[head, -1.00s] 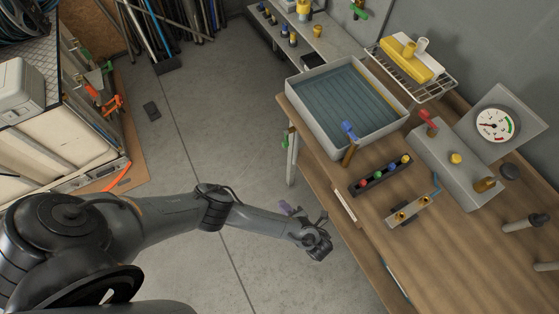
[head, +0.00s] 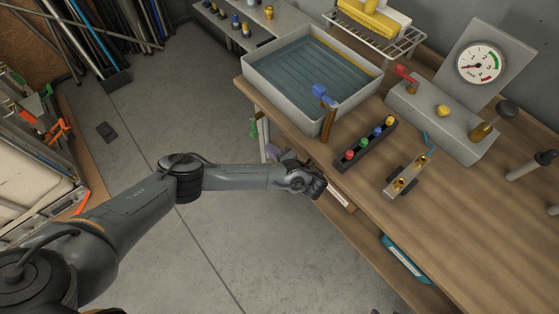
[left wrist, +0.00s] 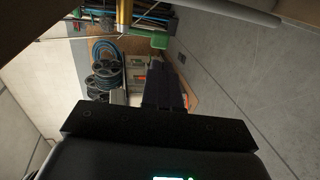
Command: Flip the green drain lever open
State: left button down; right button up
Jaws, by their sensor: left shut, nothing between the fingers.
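The green drain lever (head: 254,131) shows small below the near left side of the grey water basin (head: 278,98). In the left wrist view the green lever (left wrist: 152,39) is at the top, beside a brass pipe (left wrist: 123,14). My left gripper (head: 272,152) is below the table's left edge, just short of the lever. In the left wrist view its dark fingers (left wrist: 160,66) are shut and empty, pointing at the lever with a gap that I cannot measure. My right gripper is in neither view.
The wooden bench (head: 465,220) has a gauge panel (head: 480,66), a grey valve box (head: 440,115) and a rack of coloured knobs (head: 366,148). A blue lever (head: 322,93) stands at the basin's near corner. Open floor (head: 210,90) lies left of the bench.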

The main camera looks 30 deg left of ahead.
aim_at(255, 136)
pick_arm(q)
jog(key=b+x, duration=0.3)
jog(key=x, duration=0.3)
jog(key=shift+a+f, duration=0.1)
jog(key=shift+w+a+f, duration=0.1)
jog(key=shift+w+a, duration=0.1)
jog(key=shift+a, duration=0.25)
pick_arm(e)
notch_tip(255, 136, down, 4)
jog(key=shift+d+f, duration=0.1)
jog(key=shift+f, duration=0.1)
